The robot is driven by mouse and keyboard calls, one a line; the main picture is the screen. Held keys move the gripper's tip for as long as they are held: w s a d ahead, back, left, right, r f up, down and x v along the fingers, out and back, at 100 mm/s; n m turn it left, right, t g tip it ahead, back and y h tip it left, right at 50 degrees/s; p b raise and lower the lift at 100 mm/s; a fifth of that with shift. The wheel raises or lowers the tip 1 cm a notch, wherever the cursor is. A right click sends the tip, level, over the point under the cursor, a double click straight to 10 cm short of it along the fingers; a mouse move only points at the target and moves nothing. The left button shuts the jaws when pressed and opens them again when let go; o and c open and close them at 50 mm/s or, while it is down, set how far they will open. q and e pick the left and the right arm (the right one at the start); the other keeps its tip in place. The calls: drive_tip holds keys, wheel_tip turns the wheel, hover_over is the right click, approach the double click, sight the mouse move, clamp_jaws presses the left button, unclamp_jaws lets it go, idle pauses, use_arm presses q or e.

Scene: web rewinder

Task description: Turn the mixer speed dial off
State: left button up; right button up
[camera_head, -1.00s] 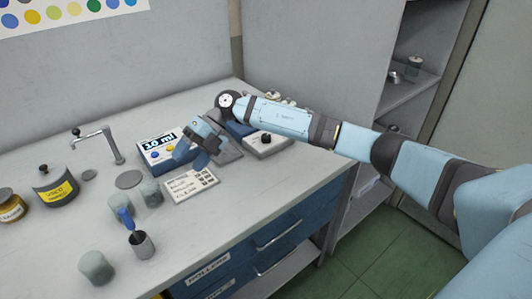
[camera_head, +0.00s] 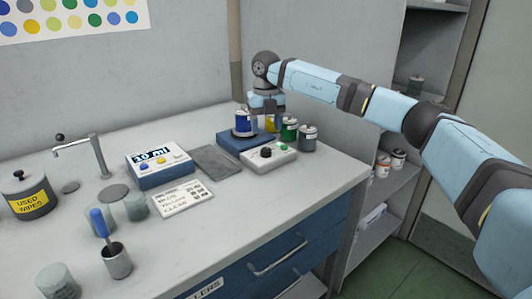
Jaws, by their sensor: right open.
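The dial's pointer is too small to read. My right gripper (camera_head: 266,108) is open, above and behind the box, apart from the dial. My left gripper is not in view.
The front right bench top is clear.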

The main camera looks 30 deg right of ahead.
sight(266, 149)
wheel_tip(266, 149, down, 8)
drive_tip(key=shift+r+b, duration=0.2)
drive_tip(key=shift+b, duration=0.75)
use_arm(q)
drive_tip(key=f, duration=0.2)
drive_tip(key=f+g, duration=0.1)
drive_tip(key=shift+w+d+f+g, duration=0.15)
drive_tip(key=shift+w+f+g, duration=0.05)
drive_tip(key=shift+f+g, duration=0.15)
